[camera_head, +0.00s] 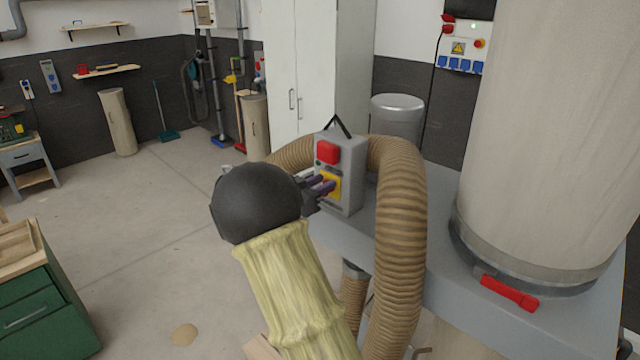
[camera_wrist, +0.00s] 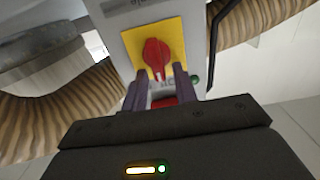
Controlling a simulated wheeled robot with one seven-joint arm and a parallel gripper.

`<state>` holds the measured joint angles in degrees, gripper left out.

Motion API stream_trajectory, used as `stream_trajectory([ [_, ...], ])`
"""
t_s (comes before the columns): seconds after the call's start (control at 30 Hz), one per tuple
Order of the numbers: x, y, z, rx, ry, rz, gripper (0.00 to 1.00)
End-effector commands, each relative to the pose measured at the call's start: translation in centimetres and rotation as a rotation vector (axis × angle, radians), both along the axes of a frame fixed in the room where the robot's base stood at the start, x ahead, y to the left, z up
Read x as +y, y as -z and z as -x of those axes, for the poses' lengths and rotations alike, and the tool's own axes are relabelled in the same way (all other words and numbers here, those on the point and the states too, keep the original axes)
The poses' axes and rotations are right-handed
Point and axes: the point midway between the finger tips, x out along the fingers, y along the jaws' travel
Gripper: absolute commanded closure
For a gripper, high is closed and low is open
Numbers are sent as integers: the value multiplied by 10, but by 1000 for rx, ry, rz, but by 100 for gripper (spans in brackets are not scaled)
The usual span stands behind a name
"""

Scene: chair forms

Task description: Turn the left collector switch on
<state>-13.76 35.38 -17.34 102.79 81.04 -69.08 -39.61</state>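The collector switch is a red rotary knob (camera_wrist: 156,54) on a yellow plate (camera_wrist: 135,40) in the wrist view. The plate (camera_head: 331,184) also shows in the head view, low on the front of a grey control box (camera_head: 351,172). A red block (camera_head: 327,152) sits above it on the box. My gripper (camera_head: 328,186) is in front of the plate in the head view. In the wrist view its two purple-grey fingers (camera_wrist: 159,76) are apart, with their tips on either side of the knob's lower end. Whether they touch it is unclear. The knob's far side is hidden.
A ribbed brown hose (camera_head: 402,220) arches behind and right of the box. A large pale collector bag (camera_head: 560,130) stands on the grey machine top (camera_head: 435,200) at right. A green cabinet (camera_head: 45,300) is at lower left. The floor (camera_head: 160,230) to the left is mostly clear.

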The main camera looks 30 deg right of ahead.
Motion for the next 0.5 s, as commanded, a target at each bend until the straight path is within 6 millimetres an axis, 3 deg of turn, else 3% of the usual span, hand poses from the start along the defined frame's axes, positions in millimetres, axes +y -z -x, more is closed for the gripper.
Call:
stream_trajectory([
  [0.03,1,0,0,0,-1,0,82],
  [0.13,1,0,0,0,-2,-1,100],
  [0.5,1,6,1,3,0,-8,100],
])
